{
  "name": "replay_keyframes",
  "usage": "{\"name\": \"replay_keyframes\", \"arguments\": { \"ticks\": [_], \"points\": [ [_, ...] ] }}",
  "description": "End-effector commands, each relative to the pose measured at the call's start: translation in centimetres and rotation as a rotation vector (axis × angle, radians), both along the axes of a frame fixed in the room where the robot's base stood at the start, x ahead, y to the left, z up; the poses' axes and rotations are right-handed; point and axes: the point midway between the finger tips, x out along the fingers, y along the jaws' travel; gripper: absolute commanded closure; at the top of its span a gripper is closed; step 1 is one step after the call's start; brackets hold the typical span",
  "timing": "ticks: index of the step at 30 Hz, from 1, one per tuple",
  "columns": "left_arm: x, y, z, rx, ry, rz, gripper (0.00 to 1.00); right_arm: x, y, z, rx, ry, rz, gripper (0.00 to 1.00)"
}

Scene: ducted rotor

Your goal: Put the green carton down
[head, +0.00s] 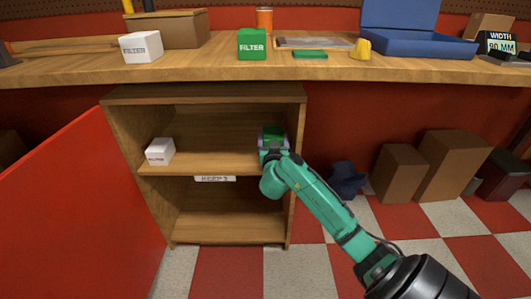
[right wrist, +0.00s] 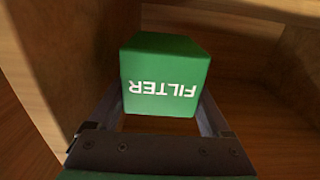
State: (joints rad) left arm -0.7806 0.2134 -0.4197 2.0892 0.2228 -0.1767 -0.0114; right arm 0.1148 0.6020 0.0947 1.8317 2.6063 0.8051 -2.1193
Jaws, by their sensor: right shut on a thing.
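A green carton (head: 271,131) is in my right gripper (head: 273,146), at the right end of the cabinet's upper compartment, above its middle shelf (head: 215,163). In the right wrist view the green carton (right wrist: 165,75) shows FILTER upside down to the camera, between the two fingers of the gripper (right wrist: 163,112). The gripper is shut on it. I cannot tell whether the carton's underside touches the shelf. A second green carton (head: 252,46), also marked FILTER, stands on the bench top. My left gripper is out of view.
A white carton (head: 160,151) stands at the shelf's left, with free shelf between. The cabinet's side wall (right wrist: 60,55) is close to the held carton. A label (head: 215,178) is on the shelf edge. Another white carton (head: 142,47) stands on the bench (head: 200,68). Brown boxes (head: 400,173) stand right.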

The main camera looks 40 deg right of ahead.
Motion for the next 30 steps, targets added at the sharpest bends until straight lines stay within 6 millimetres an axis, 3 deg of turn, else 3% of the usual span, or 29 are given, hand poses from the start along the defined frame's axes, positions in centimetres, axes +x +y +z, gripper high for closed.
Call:
{"name": "replay_keyframes", "arguments": {
  "ticks": [6, 16, 17, 18, 27, 30],
  "points": [
    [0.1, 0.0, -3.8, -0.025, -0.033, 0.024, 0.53, 0.0, 0.0, -4.3, 0.001, -0.004, -0.001, 0.86],
    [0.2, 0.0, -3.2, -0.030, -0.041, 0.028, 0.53, 0.0, 0.0, -4.2, -0.002, -0.003, 0.000, 0.86],
    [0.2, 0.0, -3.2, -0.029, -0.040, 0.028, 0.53, 0.0, 0.0, -4.3, -0.002, -0.002, 0.000, 0.10],
    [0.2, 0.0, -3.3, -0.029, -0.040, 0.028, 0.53, 0.0, 0.0, -4.3, -0.002, -0.002, 0.000, 0.00],
    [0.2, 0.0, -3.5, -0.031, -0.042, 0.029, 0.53, 0.0, 0.0, -4.2, 0.000, -0.004, 0.000, 0.00],
    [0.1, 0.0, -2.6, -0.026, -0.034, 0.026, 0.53, -0.9, 0.7, -3.9, -0.003, 0.001, 0.001, 0.00]
  ]
}}
